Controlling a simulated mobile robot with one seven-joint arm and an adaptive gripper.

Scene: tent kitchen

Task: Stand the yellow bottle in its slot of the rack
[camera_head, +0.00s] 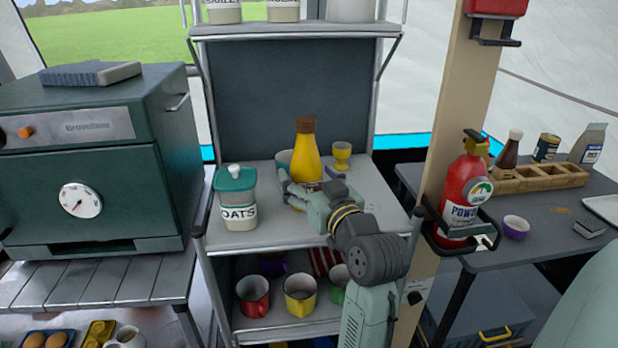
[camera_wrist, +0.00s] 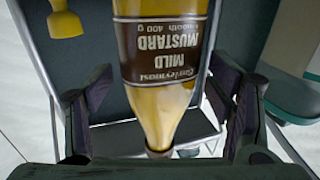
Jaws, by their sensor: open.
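The yellow bottle (camera_head: 307,152) with a brown cap stands upright on the grey shelf (camera_head: 262,226) of the rack unit in the middle. In the wrist view the bottle (camera_wrist: 160,85) shows a brown "Mild Mustard" label. My gripper (camera_head: 307,192) is at the bottle, with its fingers apart on either side of it. In the wrist view the gripper (camera_wrist: 160,105) is open, with gaps between the fingers and the bottle. The wooden rack (camera_head: 525,180) with slots stands on the dark table at the right; a dark red sauce bottle, a can and a carton are at it.
A wooden post with a red fire extinguisher (camera_head: 464,195) stands between shelf and table. A purple bowl (camera_head: 515,227) sits before the rack.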

